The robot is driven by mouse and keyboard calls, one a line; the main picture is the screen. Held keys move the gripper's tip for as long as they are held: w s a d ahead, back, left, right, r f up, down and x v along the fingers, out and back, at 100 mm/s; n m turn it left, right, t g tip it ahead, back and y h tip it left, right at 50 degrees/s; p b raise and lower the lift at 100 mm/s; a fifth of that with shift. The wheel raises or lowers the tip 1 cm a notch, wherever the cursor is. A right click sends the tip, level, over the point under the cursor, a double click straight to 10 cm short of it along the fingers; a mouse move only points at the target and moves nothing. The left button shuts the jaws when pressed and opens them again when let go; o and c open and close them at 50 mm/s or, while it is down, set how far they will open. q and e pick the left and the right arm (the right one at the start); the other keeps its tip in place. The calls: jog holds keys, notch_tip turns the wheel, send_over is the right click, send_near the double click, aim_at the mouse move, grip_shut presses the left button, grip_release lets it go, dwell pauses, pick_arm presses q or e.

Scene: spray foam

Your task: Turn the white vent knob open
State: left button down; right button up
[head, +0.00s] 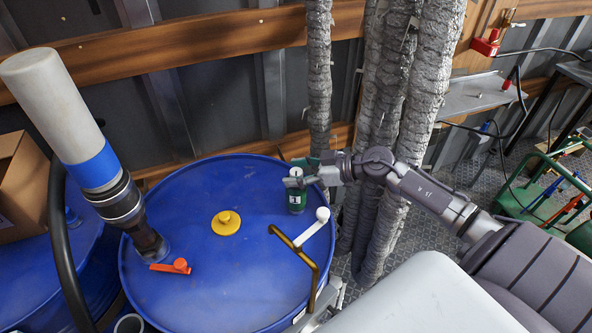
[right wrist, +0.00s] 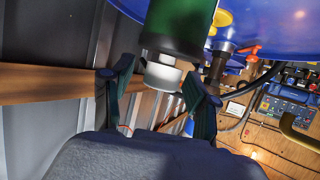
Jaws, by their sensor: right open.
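The white vent knob (right wrist: 162,76) sits at the end of a dark green canister (right wrist: 178,25) in the right wrist view. In the head view the green canister (head: 297,200) stands upright on the blue drum's lid, and the white knob (head: 296,171) shows at its top, partly hidden by the fingers. My right gripper (head: 300,173) reaches in from the right at the knob's height. Its two green-padded fingers (right wrist: 158,78) are open, one on each side of the knob, with gaps visible. My left gripper is not in view.
The blue drum (head: 200,285) also carries a yellow cap (head: 226,223), an orange handle (head: 172,266) and a brass pipe (head: 312,270) beside a white lever (head: 313,226). A pump tube (head: 60,105) stands at left. Silver-wrapped pipes (head: 385,130) stand close behind my right arm.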

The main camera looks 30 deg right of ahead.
jog(key=shift+a, duration=0.1)
jog(key=shift+c, duration=0.8)
grip_shut()
jog(key=shift+w+f+n+g+y+b, duration=0.15)
jog(key=shift+n+g+y+b, duration=0.45)
jog(key=shift+n+g+y, duration=0.45)
jog(key=shift+n+g+y+b, duration=0.5)
jog(key=shift+n+g, duration=0.25)
jog(key=shift+n, duration=0.2)
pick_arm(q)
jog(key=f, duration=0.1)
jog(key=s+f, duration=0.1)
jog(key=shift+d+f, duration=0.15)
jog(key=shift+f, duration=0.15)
pick_arm(e)
jog(key=shift+n+g, duration=0.5)
